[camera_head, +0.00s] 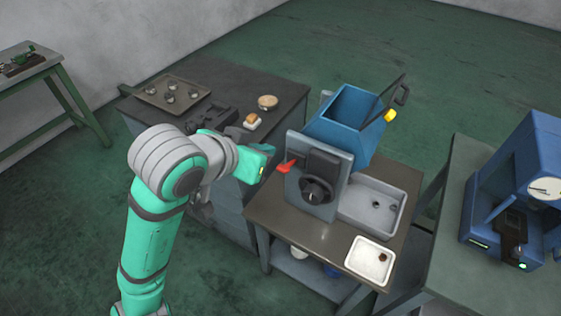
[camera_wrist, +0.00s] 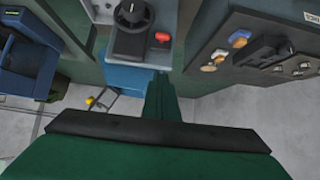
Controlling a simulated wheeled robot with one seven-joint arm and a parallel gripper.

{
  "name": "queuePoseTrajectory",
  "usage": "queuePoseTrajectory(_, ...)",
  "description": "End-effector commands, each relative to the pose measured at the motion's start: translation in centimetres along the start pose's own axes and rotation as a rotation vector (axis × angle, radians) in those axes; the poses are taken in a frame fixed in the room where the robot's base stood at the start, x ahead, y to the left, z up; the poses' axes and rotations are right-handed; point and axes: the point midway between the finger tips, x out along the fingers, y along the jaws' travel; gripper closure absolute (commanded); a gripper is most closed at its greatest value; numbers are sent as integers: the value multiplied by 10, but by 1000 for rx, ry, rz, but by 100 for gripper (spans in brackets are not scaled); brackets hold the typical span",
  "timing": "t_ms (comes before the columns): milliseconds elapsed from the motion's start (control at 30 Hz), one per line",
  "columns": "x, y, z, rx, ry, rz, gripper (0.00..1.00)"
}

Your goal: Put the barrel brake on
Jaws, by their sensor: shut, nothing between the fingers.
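A small red lever (camera_head: 286,167) sticks out at the left side of the grey panel with a black dial (camera_head: 316,190), and it points left and down. It looks like the barrel brake. It also shows in the wrist view as a red piece (camera_wrist: 162,37) beside the dial (camera_wrist: 132,13). The blue barrel (camera_head: 342,118) stands open-topped behind the panel, with a dark handle and a yellow knob (camera_head: 390,115). My gripper (camera_head: 266,152) is just left of the red lever, apart from it. In the wrist view my gripper (camera_wrist: 161,80) is shut and empty.
A grey sink tray (camera_head: 372,207) and a white tray (camera_head: 370,260) are right of the panel. A dark bench (camera_head: 230,80) with a parts tray (camera_head: 172,91), a bowl (camera_head: 267,101) and a sponge-like block (camera_head: 252,120) is behind my arm. A blue machine (camera_head: 520,190) stands at right.

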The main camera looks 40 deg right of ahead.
Motion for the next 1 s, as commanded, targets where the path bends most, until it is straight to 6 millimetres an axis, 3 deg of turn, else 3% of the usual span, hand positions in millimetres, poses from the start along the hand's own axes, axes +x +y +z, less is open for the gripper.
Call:
queuePoseTrajectory(267,25,4,-2,2,-1,11,100)
queuePoseTrajectory(700,106,6,-2,4,-1,10,100)
queuePoseTrajectory(1000,111,3,33,1,2,5,100)
